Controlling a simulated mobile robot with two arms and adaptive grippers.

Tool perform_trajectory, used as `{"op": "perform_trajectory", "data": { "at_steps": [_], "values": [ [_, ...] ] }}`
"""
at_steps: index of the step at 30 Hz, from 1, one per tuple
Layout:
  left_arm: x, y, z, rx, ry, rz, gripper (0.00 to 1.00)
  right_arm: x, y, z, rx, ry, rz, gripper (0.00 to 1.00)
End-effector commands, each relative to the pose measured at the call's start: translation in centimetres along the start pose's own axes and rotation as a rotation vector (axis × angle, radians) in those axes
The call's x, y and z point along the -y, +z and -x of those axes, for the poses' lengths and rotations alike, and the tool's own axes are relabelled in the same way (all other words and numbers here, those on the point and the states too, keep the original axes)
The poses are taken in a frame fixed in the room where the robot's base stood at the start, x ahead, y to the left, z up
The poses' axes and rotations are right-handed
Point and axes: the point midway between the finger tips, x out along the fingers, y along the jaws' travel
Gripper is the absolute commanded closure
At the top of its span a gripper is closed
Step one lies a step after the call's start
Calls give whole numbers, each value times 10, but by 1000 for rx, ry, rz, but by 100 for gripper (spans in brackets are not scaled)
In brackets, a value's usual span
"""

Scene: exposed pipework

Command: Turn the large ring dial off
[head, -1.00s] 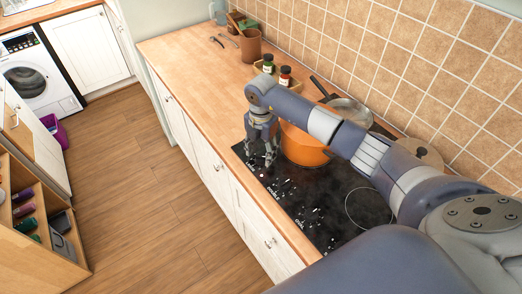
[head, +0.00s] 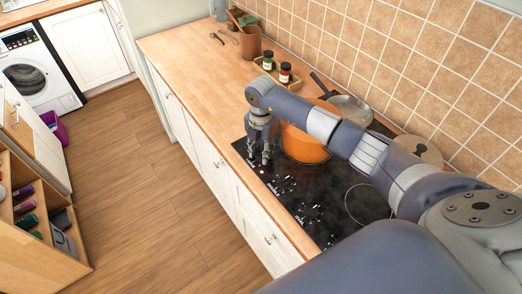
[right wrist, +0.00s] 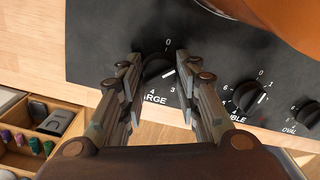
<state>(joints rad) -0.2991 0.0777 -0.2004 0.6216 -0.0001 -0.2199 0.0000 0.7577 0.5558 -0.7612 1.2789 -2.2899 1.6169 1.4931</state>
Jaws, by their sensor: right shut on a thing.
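The large ring dial (right wrist: 158,68) is a black round knob on the black hob panel, beside the partly hidden label ending in "ARGE". Its white mark points to the lower right, near the 3; the 0 is at the top. My right gripper (right wrist: 158,60) has a finger on either side of this dial and is shut on it. In the head view my right gripper (head: 259,158) points down at the hob's front left corner, and the dial is too small to make out there. My left gripper is not in view.
An orange pot (head: 304,143) stands on the hob (head: 318,205) close beside my right gripper. A second dial (right wrist: 248,96) and a third dial (right wrist: 308,112) sit to the right of the large one. A pan (head: 350,110) and spice jars (head: 285,73) are behind.

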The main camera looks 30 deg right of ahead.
Motion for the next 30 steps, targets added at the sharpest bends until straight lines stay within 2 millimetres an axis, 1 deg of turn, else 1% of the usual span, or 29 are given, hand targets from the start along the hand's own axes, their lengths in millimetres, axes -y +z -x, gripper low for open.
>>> {"op": "perform_trajectory", "data": {
  "at_steps": [8,21,30],
  "values": [
    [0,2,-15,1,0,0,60,0,1,-2,3,1,144,93],
    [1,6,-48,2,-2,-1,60,0,1,-2,3,2,513,93],
    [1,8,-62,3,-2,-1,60,0,1,-1,2,1,694,93]
  ]
}}
